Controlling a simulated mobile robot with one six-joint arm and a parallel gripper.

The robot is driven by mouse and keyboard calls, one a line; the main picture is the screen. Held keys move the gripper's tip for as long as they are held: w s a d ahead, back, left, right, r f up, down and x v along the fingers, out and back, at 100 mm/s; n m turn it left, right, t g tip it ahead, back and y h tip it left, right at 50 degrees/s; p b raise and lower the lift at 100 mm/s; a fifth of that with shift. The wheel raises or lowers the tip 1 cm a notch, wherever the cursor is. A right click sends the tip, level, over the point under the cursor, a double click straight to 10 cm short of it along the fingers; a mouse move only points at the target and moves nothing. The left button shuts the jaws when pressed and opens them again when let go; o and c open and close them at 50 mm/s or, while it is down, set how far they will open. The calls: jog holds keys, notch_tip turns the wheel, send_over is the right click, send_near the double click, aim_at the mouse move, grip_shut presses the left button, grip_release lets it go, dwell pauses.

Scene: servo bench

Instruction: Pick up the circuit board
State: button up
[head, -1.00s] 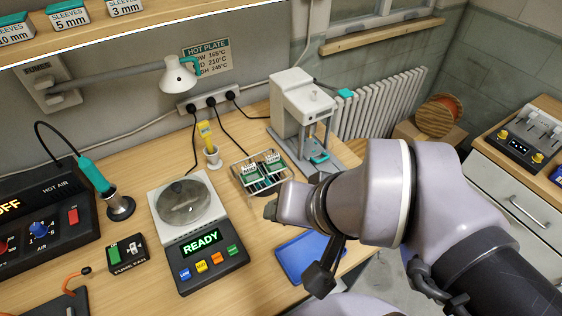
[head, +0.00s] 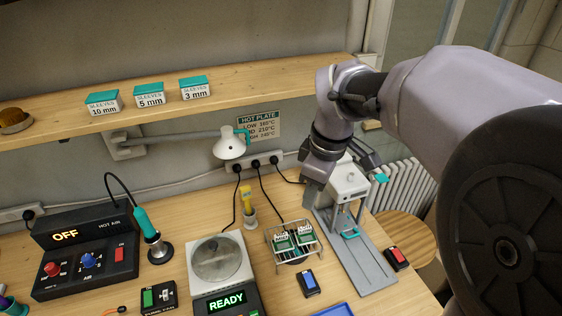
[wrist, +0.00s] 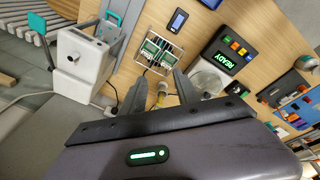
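Two green circuit boards, a left one (head: 283,243) and a right one (head: 305,234), stand side by side in a wire rack (head: 296,262) on the bench. In the wrist view the boards (wrist: 151,47) show in the rack beyond the fingertips. My gripper (head: 310,200) hangs pointing down, above and behind the rack, beside the white press. In the wrist view its two fingers (wrist: 160,84) are spread apart with nothing held between them. I cannot tell its exact height above the bench.
The white press (head: 348,182) stands close right of the rack. A yellow-handled tool in a cup (head: 248,205) and the hot plate (head: 217,258) are to its left. A small blue-screened device (head: 308,283) lies in front. A shelf (head: 240,85) runs above.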

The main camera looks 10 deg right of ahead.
jog(key=w+d+f+n+g+p, duration=0.1)
jog(key=w+f+n+g+p, duration=0.2)
jog(key=w+n, duration=0.5)
jog(key=t+b, duration=0.1)
jog(key=b, duration=0.4)
send_over(304, 228)
jog(key=w, duration=0.1)
jog(key=shift+h, duration=0.4)
jog(key=f, duration=1.3)
jog(key=shift+d+f, duration=0.25)
jog(key=shift+d, duration=0.15)
jog(key=f, duration=0.1)
jog(key=f+b, duration=0.1)
jog(key=f, duration=0.1)
jog(key=s+a+f+b, duration=0.1)
jog(key=f, duration=0.1)
jog(key=shift+f, duration=0.4)
jog(key=shift+r, duration=0.1)
grip_shut()
